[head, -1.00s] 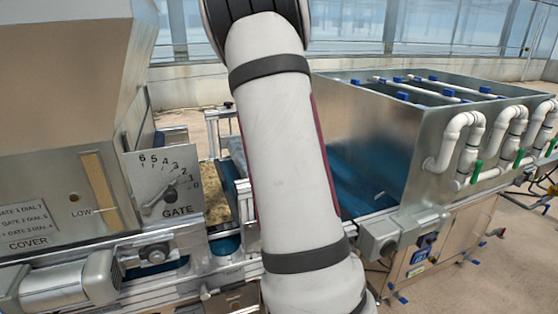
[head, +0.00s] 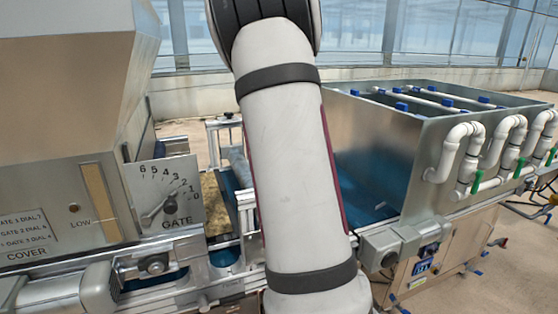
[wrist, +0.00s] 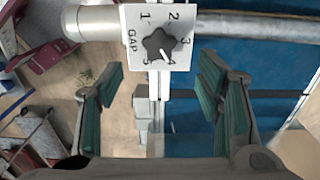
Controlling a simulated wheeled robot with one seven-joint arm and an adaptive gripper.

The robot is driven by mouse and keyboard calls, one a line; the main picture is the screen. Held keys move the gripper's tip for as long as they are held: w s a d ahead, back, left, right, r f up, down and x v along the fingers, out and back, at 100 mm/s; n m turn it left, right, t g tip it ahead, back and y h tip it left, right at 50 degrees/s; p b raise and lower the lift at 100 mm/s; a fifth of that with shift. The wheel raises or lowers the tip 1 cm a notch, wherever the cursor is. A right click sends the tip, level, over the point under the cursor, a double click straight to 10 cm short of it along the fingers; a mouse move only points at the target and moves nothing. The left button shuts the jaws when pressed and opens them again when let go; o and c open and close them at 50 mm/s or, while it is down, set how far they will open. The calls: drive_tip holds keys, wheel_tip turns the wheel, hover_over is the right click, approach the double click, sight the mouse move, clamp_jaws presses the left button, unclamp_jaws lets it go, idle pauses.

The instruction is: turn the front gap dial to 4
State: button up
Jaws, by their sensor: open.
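In the wrist view, a white plate marked GAP (wrist: 134,42) bears a dark star-shaped knob (wrist: 160,43) ringed by the numbers 1 to 5. A pale mark at the knob's lower right lies toward the 4; its exact setting is too small to tell. My gripper (wrist: 160,77) is open, with teal-padded fingers to either side below the plate. Nothing is between the fingers, and they do not touch the knob. The gap dial and the gripper do not show in the head view, where my arm fills the middle.
In the head view, a different dial marked GATE (head: 163,195) is at the left, beside the hopper (head: 60,90). A metal tank (head: 435,130) with white pipes stands at the right. A blue belt (wrist: 240,85) and a pale horizontal cylinder (wrist: 92,22) flank the gap plate in the wrist view.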

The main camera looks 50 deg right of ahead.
wheel_tip(320, 180, up, 4)
drive_tip(key=shift+f, duration=0.15)
idle(0.6)
drive_tip(key=s+a+r+n+t, duration=0.15)
drive_tip(key=a+n, duration=0.45)
drive_tip(key=a, duration=0.6)
drive_tip(key=s+a+n+t, duration=0.1)
drive_tip(key=s+a+n, duration=0.2)
drive_tip(key=a+n, duration=0.65)
drive_tip(key=s+a+f+n+t, duration=0.1)
drive_tip(key=s+a+f+n, duration=0.2)
drive_tip(key=a, duration=0.5)
drive_tip(key=s+a+f+n+t, duration=0.1)
drive_tip(key=s+a+f+n, duration=0.3)
drive_tip(key=s+a+n, duration=0.2)
drive_tip(key=shift+s+a+f, duration=0.25)
drive_tip(key=shift+s+a, duration=0.7)
drive_tip(key=shift+s, duration=0.05)
